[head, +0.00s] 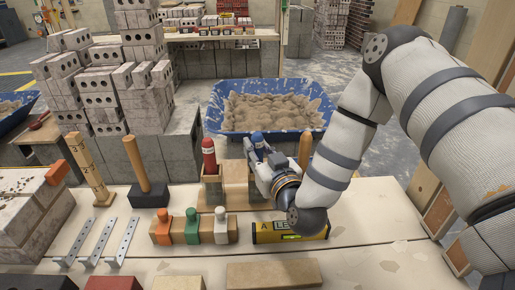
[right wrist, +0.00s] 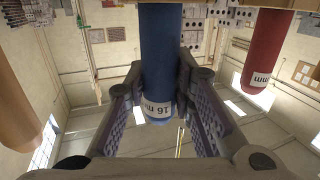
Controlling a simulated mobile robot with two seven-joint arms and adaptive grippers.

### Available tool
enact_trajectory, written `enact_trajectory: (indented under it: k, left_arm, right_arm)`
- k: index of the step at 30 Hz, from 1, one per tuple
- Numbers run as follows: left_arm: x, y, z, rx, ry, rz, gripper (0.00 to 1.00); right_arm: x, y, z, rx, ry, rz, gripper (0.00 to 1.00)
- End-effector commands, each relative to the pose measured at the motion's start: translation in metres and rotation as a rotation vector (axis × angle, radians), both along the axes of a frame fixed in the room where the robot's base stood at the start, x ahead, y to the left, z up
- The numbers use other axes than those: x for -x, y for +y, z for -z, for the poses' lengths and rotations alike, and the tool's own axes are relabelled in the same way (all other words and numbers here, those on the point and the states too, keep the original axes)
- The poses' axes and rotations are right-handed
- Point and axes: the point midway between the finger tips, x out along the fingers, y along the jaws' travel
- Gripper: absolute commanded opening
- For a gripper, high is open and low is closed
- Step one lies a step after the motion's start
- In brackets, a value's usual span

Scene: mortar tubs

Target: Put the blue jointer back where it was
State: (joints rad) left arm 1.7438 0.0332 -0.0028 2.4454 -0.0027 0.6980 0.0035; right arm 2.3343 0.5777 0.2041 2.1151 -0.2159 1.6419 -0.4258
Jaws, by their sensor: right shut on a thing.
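The blue jointer (head: 257,139) shows only as a blue handle top between the fingers of my right gripper (head: 258,156), which is shut on it. In the right wrist view the blue handle (right wrist: 161,55), with a white 16 mm band, is between the two pads of the right gripper (right wrist: 162,100). The red jointer (head: 209,158) stands upright in a wooden rack (head: 212,190) to the left of the gripper. It also shows in the right wrist view (right wrist: 266,45). The gripper hides the blue jointer's lower part, so I cannot tell whether it rests in the rack. My left gripper is out of view.
A wooden handle (head: 305,148) stands just right of the gripper. A block with orange, green and white-topped items (head: 192,228) and a yellow level (head: 290,231) lie in front. A blue mortar tub (head: 216,112) is behind. A mallet (head: 138,165) stands left.

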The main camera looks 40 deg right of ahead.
Motion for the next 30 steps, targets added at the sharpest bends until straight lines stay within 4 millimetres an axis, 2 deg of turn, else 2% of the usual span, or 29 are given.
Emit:
enact_trajectory:
  k: [25,26,28,30]
  left_arm:
    - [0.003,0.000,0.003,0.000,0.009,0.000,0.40]
    - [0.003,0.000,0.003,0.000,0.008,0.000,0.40]
    - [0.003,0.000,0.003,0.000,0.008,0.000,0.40]
    - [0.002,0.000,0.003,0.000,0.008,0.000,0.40]
  right_arm:
    - [0.000,0.000,0.010,0.000,0.001,0.000,0.00]
    - [0.000,0.000,0.010,0.000,0.001,0.000,0.29]
    - [0.000,0.000,0.010,0.000,0.000,0.000,0.45]
    - [0.000,0.000,0.010,0.000,0.000,0.000,0.46]
